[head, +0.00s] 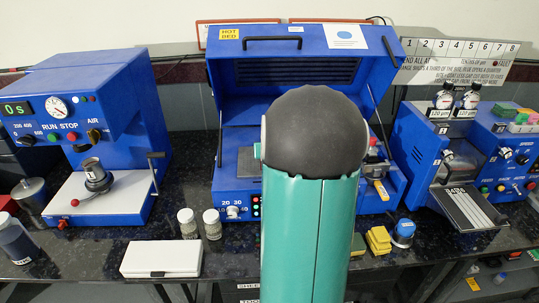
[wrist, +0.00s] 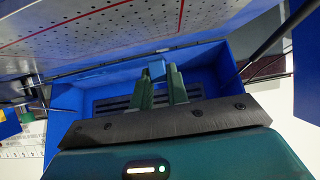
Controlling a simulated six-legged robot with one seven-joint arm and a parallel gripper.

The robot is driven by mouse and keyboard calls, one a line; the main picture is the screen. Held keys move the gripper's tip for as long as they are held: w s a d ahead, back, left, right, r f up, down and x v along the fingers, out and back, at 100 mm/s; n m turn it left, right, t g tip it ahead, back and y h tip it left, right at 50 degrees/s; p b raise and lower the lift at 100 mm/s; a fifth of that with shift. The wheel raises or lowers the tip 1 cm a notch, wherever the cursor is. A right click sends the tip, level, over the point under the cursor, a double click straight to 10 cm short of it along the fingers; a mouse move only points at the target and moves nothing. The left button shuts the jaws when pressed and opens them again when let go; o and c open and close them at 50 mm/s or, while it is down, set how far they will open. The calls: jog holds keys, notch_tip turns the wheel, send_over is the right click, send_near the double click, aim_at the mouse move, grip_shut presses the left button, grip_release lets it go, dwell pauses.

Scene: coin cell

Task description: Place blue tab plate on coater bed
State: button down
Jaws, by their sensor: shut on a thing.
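My gripper (wrist: 160,74) shows in the wrist view, its two green fingers shut on the blue tab of the plate (wrist: 157,68). Only this small blue piece shows; I cannot make out the rest of the plate. The coater bed (wrist: 110,30), a pale perforated surface with a red line, spans the top of the wrist view, close beyond the fingertips. I cannot tell whether the plate touches it. In the head view my arm hides my gripper, the plate and most of the bed. The blue coater's lid (head: 300,48) stands open there, labelled "HOT BED".
A blue press (head: 90,140) stands left and a blue roller machine (head: 450,165) right. Two jars (head: 200,222), a white box (head: 162,258), yellow blocks (head: 378,240) and a blue-capped container (head: 403,232) stand along the front. Dark counter shows between them.

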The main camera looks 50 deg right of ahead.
jog(key=shift+w+d+f, duration=0.1)
jog(key=shift+d+f, duration=0.1)
jog(key=shift+f, duration=1.7)
jog(key=shift+d+f, duration=0.1)
jog(key=c, duration=1.4)
grip_release()
jog(key=shift+o, duration=0.2)
